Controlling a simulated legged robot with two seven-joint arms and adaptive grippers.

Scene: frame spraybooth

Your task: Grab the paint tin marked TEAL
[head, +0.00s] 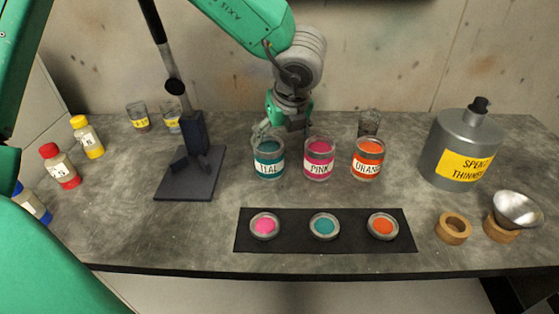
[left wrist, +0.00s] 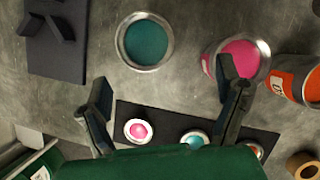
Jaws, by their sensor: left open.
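The paint tin marked TEAL (head: 268,160) stands upright on the grey bench, at the left of a row of three tins. In the left wrist view the TEAL tin (left wrist: 146,42) shows from above, with teal paint inside its metal rim. My left gripper (head: 284,128) is open and empty, above and close behind the TEAL tin in the head view. In the left wrist view the fingers of my left gripper (left wrist: 168,95) are spread wide, with the tin beyond them toward the top and not between them. My right gripper is not in view.
The PINK tin (head: 319,160) stands close to the right of TEAL, then the orange tin (head: 367,160). A black mat (head: 295,240) with three round lids lies in front. A dark stand (head: 190,177) is at left. A SPENT THINNERS can (head: 460,145) is at right.

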